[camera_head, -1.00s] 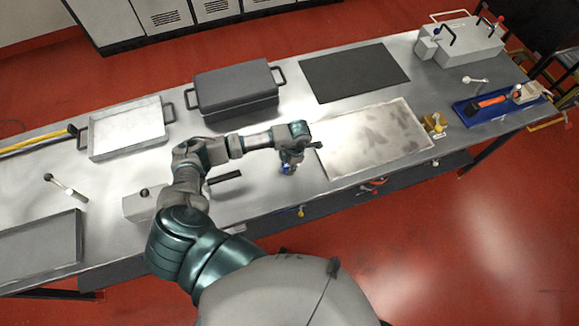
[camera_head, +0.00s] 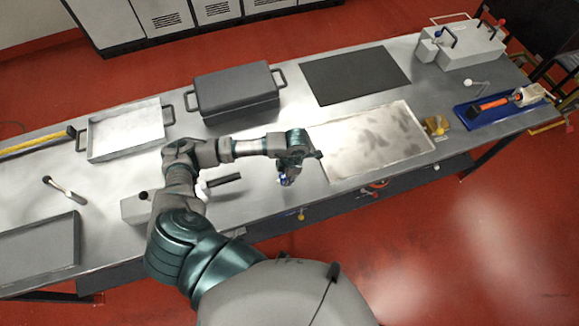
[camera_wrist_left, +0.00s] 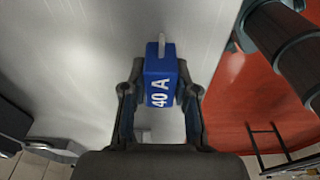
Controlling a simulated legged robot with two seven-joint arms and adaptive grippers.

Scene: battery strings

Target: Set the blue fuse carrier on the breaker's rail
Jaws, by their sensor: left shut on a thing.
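The blue fuse carrier (camera_wrist_left: 160,83), marked "40 A" with a pale tab at its far end, is gripped between the fingers of my left gripper (camera_wrist_left: 160,92). In the head view, my left gripper (camera_head: 287,178) is over the bench's front part, left of the pale tray, with a bit of blue at its tip. A grey box with a black knob (camera_head: 137,208) stands to its left, partly hidden behind my arm; a black bar (camera_head: 222,181) shows beside it. I cannot tell which unit is the breaker, and no rail is clear. My right gripper is not in view.
The pale shallow tray (camera_head: 390,152) lies right of my gripper. A dark lidded case (camera_head: 235,92) and black mat (camera_head: 352,76) are behind. A grey box with coloured knobs (camera_head: 470,45) and blue tool tray (camera_head: 492,110) are far right. Bare bench (camera_head: 255,205) surrounds the gripper.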

